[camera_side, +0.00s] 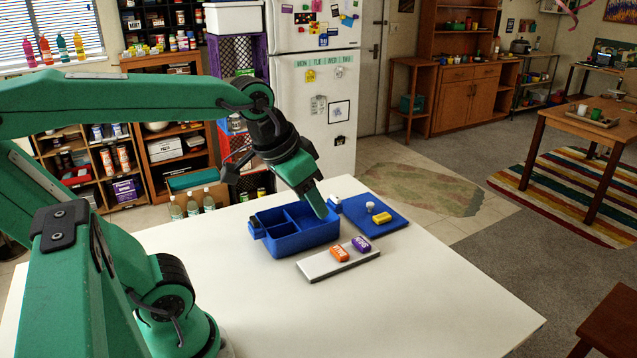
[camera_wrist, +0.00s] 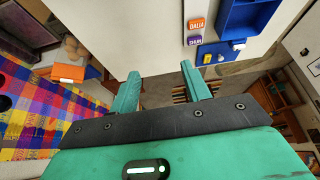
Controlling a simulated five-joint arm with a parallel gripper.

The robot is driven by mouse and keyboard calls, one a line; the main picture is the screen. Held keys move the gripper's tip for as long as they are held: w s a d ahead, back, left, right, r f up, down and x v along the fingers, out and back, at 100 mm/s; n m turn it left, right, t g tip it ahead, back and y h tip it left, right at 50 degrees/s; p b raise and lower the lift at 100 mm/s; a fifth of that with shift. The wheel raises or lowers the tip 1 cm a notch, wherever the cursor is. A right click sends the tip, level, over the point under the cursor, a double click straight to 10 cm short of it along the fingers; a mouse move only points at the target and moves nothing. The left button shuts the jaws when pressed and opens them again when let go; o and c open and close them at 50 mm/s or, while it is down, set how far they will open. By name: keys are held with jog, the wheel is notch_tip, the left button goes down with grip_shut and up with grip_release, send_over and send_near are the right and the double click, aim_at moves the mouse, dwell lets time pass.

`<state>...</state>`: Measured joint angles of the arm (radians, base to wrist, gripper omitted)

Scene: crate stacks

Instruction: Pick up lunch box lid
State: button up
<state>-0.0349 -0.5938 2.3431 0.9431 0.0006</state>
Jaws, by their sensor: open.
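The lunch box lid (camera_side: 363,226) is a flat blue panel lying on the white table, right of the lunch box. A yellow block (camera_side: 382,218) and a small white piece (camera_side: 370,206) lie on it. The lid also shows at the upper right of the wrist view (camera_wrist: 215,47). The blue lunch box (camera_side: 290,243) is open, with divided compartments. My gripper (camera_side: 319,206) is in the air over the lunch box's right side, left of the lid. In the wrist view my gripper (camera_wrist: 161,88) has its fingers apart with nothing between them.
A thin white board (camera_side: 318,267) in front of the lunch box carries an orange block (camera_side: 339,253) and a purple block (camera_side: 361,244). The white table (camera_side: 430,290) is clear at the front and right. A fridge (camera_side: 315,100) stands behind.

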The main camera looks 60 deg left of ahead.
jog(key=w+a+r+n+g, duration=0.1)
jog(key=w+a+r+g, duration=0.2)
jog(key=w, duration=0.9)
jog(key=n+g, duration=0.2)
jog(key=n, duration=0.1)
send_over(370, 204)
notch_tip(370, 204, down, 20)
jog(key=shift+r, duration=0.15)
jog(key=shift+f, duration=1.3)
jog(key=shift+f, duration=2.6)
